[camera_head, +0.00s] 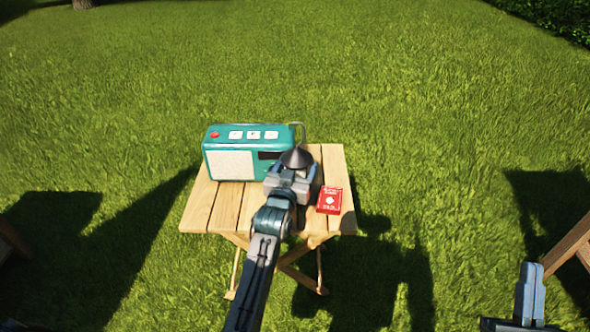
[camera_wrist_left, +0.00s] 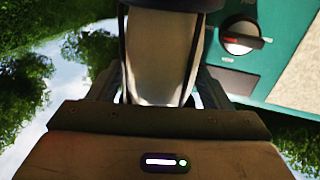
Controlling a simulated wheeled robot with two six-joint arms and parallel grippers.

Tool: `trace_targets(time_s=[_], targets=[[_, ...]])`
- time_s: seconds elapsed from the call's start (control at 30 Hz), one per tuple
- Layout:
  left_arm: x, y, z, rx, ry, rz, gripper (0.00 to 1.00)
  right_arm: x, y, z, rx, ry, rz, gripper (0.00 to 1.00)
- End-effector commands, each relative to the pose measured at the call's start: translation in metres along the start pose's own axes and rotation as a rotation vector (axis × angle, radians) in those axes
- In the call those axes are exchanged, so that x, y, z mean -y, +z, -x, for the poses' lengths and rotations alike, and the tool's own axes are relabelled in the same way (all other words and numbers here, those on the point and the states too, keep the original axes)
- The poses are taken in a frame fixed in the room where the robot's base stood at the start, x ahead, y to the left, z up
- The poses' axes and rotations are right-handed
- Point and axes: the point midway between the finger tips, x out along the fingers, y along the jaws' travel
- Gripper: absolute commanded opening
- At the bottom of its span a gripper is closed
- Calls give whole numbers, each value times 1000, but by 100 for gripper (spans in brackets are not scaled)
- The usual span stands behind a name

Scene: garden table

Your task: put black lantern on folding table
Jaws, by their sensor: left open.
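The black lantern (camera_head: 297,157) is at the right part of the folding table (camera_head: 230,205), beside the radio. Its dark conical top and wire handle show in the head view; my left gripper hides its lower part, so I cannot see its base. My left gripper (camera_head: 294,172) is at the lantern, its fingers open on either side of it. In the left wrist view, the lantern's clear body with dark frame (camera_wrist_left: 165,55) fills the space between the fingers. My right arm's end (camera_head: 530,295) shows at the lower right, away from the table; its jaws cannot be made out.
A teal radio (camera_head: 232,163) stands at the table's back left, close to the lantern. A red card box (camera_head: 329,201) lies at the right front. The table's left front is bare. Wooden furniture parts (camera_head: 572,243) show at the right edge. Grass surrounds the table.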

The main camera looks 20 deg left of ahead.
Motion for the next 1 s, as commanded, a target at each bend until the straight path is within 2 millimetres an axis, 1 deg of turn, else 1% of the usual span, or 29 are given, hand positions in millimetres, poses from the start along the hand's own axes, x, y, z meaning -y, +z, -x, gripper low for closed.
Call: trace_targets(time_s=[0.07, 0.1, 0.17, 0.27, 0.4, 0.6, 0.7, 0.87, 0.97, 1.0], targets=[[0, -4, 0, -1, 0, 0, 72, 0, 0, 0, 2, 0, 0, 0], [0, -2, 4, 1, 0, 1, 72, 0, 0, -1, 5, 0, -1, 0], [0, -2, 11, 2, 0, 2, 72, 0, 7, 1, 50, 4, -7, 0], [0, -3, 27, 2, 0, 2, 72, 0, 21, 7, 139, 9, -19, 0], [0, -3, 57, 2, -1, 2, 72, 0, 42, 17, 274, 14, -36, 0], [0, -3, 94, 2, -1, 2, 72, 2, 66, 34, 431, 19, -57, 0], [0, -2, 107, 2, 0, 1, 72, 3, 72, 40, 476, 20, -63, 0], [1, -2, 120, 0, -1, -1, 72, 3, 78, 45, 516, 20, -69, 0], [11, -1, 137, -10, -5, -2, 72, 3, 80, 46, 524, 20, -70, 0], [18, -2, 150, -18, -7, -4, 72, 3, 80, 46, 525, 20, -70, 0]])
